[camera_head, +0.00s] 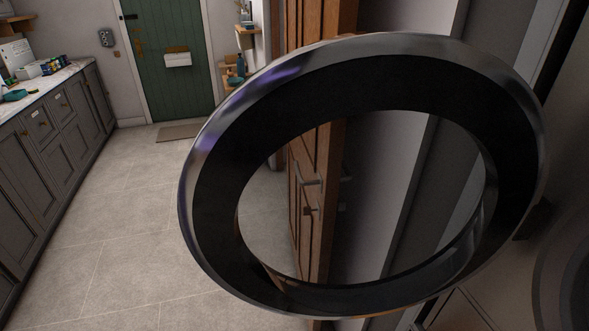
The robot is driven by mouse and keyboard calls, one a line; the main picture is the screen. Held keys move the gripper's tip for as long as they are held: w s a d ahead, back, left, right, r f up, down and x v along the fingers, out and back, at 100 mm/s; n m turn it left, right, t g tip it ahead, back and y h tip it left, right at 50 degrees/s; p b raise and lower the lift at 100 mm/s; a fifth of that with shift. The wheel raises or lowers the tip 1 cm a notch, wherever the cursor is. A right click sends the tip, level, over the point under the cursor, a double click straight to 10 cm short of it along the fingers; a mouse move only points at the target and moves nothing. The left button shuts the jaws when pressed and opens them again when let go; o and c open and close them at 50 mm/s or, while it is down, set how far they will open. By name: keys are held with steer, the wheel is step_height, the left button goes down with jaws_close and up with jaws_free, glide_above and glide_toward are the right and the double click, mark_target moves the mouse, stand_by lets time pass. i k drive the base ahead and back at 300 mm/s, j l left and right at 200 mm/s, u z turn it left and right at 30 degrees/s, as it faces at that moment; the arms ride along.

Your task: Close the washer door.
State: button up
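The washer door (213,185) is a large round ring with a shiny metal rim, a wide black inner band and a clear middle. It stands open and fills the centre and right of the head view, close to the camera. The washer body (505,265) is the grey front at the lower right, with part of a round, dark form at the right edge. How the door's hinge side joins the washer is not clear. My gripper is not in this view.
Grey base cabinets (50,150) with a cluttered worktop line the left wall. A green door (168,60) with a mat (180,132) is at the back. The tiled floor (120,215) at left is clear.

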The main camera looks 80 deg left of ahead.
mark_target(313, 86)
steer(key=k+j, duration=0.15)
steer(key=j, duration=0.25)
steer(key=k+j+u, duration=0.1)
steer(key=j, duration=0.3)
steer(key=k+j+u, duration=0.1)
steer(key=j, duration=0.3)
steer(key=k+j, duration=0.2)
steer(key=j, duration=0.2)
steer(key=k+j+u, duration=0.1)
steer(key=j, duration=0.3)
